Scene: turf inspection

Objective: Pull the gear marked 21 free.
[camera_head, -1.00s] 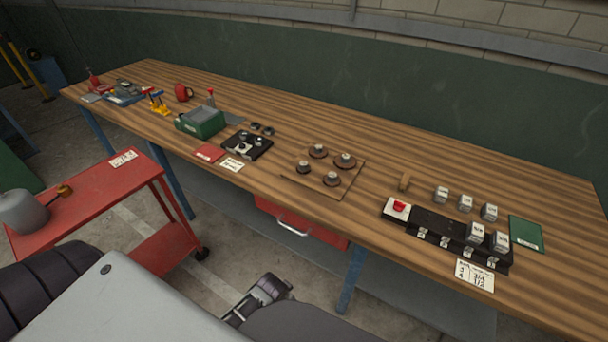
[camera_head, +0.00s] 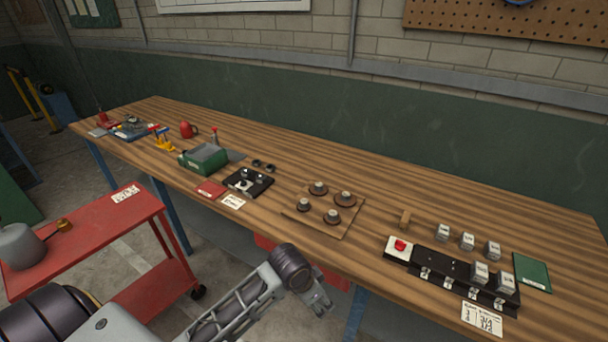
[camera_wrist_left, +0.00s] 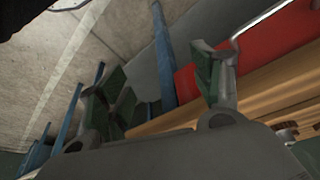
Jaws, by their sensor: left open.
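Several round dark parts with grey tops, which look like gears on posts, stand on a square wooden board (camera_head: 300,218) in the middle of the bench. Two are the rear left one (camera_head: 319,188) and the front right one (camera_head: 332,216). No number is legible, so I cannot tell which is marked 21. My left gripper (camera_head: 321,303) is in front of the bench edge, nearer me than the board and apart from it. In the left wrist view its two fingers (camera_wrist_left: 158,85) are spread with nothing between them. My right gripper is not in view.
A black plate with knobs (camera_head: 248,182) and a green box (camera_head: 203,159) stand left of the board. A black block (camera_head: 440,265) with a red button (camera_head: 400,245) is at right. A red drawer (camera_wrist_left: 270,50) hangs under the bench. A red cart (camera_head: 85,238) stands at left.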

